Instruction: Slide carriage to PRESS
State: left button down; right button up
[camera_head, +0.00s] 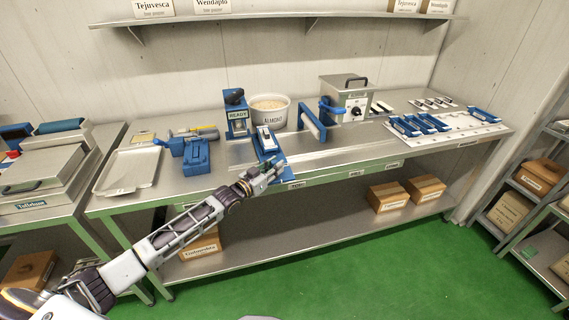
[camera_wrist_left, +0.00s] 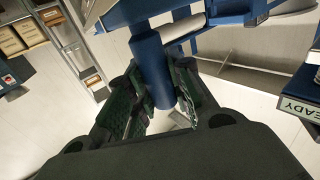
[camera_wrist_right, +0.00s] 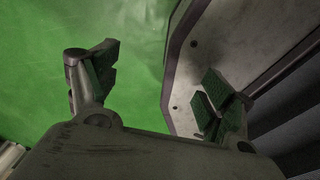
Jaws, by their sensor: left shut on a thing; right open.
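The carriage (camera_head: 267,144), blue with a pale mould on top, sits on the bench near its front edge. My left gripper (camera_head: 262,174) is at the carriage's front end. In the left wrist view its fingers are shut on a blue round handle (camera_wrist_left: 150,60); where the handle joins the carriage is not clear. A blue block marked READY (camera_head: 237,114) stands just behind and left of the carriage. Small labels run along the bench front; I cannot read one as PRESS. My right gripper (camera_wrist_right: 155,90) is open and empty, seen only in the right wrist view.
A white ALMOND tub (camera_head: 270,118) stands behind the carriage. Bare bench top is right of the carriage.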

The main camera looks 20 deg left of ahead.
pick_arm(q)
jog(key=s+a+p, duration=0.3)
jog(key=s+a, duration=0.3)
jog(key=a, duration=0.4)
jog(key=shift+s, duration=0.3)
jog(key=c, duration=1.7)
grip_release()
jog(key=shift+f, duration=0.1)
jog(key=o, duration=0.4)
jog(key=shift+s+a, duration=0.15)
jog(key=shift+o, duration=0.2)
jog(key=v, duration=1.1)
jog(key=shift+s, duration=0.4)
pick_arm(e)
jog(key=shift+s+a+r, duration=0.15)
jog(key=shift+a+r, duration=0.25)
jog(key=shift+r, duration=0.25)
jog(key=shift+s+a+r, duration=0.1)
jog(key=shift+a+r, duration=0.25)
jog(key=shift+r, duration=0.3)
jog(key=shift+s+a+r, duration=0.15)
jog(key=shift+a+r, duration=0.25)
jog(key=shift+r, duration=0.25)
pick_arm(q)
jog(key=shift+a, duration=0.15)
